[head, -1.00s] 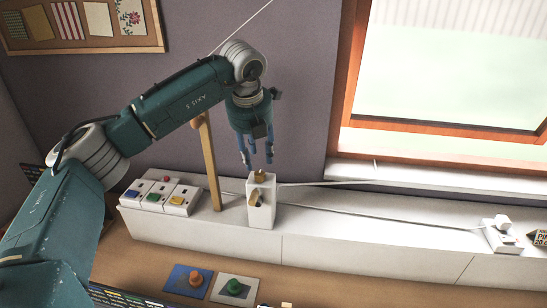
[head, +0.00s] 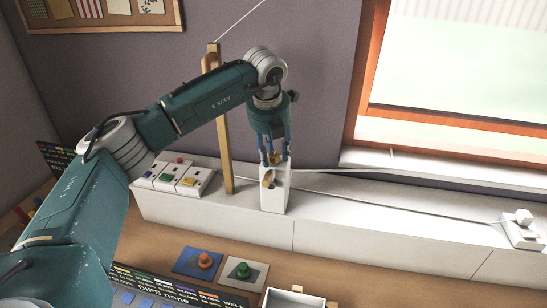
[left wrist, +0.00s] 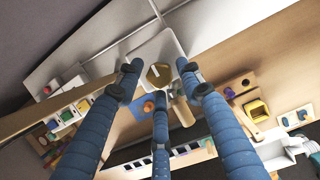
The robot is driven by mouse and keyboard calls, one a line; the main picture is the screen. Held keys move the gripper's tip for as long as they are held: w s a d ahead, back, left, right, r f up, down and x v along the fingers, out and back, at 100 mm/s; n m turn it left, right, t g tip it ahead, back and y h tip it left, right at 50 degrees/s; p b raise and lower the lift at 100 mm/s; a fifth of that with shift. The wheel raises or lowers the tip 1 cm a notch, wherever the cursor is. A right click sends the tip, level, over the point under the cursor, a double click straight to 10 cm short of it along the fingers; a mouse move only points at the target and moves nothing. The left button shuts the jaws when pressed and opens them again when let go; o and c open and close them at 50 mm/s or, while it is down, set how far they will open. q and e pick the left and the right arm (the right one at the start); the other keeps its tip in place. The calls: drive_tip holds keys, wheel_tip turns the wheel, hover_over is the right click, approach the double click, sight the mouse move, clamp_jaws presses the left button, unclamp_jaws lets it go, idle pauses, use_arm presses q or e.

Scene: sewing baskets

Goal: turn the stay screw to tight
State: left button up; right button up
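The stay screw, a brass knob (head: 274,157), sits on top of a white block (head: 276,198) on the white ledge. In the left wrist view the knob (left wrist: 158,76) shows from above, with a pale mark on it. My left gripper (head: 275,160) points straight down over the block. Its blue fingers stand spread around the knob, and gaps show between fingertips and knob in the left wrist view. A second brass piece (head: 267,179) is on the block's front face. My right gripper is in neither view.
A wooden post (head: 226,140) stands just left of the block. Switch boxes (head: 180,178) sit further left on the ledge. A thin rod runs right from the block to a white fitting (head: 522,230). Orange and green knobs on plates (head: 205,261) lie below on the bench.

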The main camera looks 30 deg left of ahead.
use_arm(q)
drive_tip(key=shift+c, duration=0.6)
drive_tip(key=c, duration=0.6)
drive_tip(key=m, duration=0.2)
drive_tip(key=shift+a+m+h+p, duration=0.15)
drive_tip(key=shift+m+h+p, duration=0.15)
drive_tip(key=shift+m+h, duration=0.1)
drive_tip(key=shift+m, duration=0.4)
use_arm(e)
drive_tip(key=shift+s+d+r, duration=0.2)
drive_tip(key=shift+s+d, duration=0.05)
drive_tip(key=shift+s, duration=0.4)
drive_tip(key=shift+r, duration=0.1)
use_arm(q)
drive_tip(key=m+h+p, duration=0.1)
drive_tip(key=m, duration=0.1)
drive_tip(key=shift+r+m, duration=0.1)
drive_tip(key=shift+m, duration=0.6)
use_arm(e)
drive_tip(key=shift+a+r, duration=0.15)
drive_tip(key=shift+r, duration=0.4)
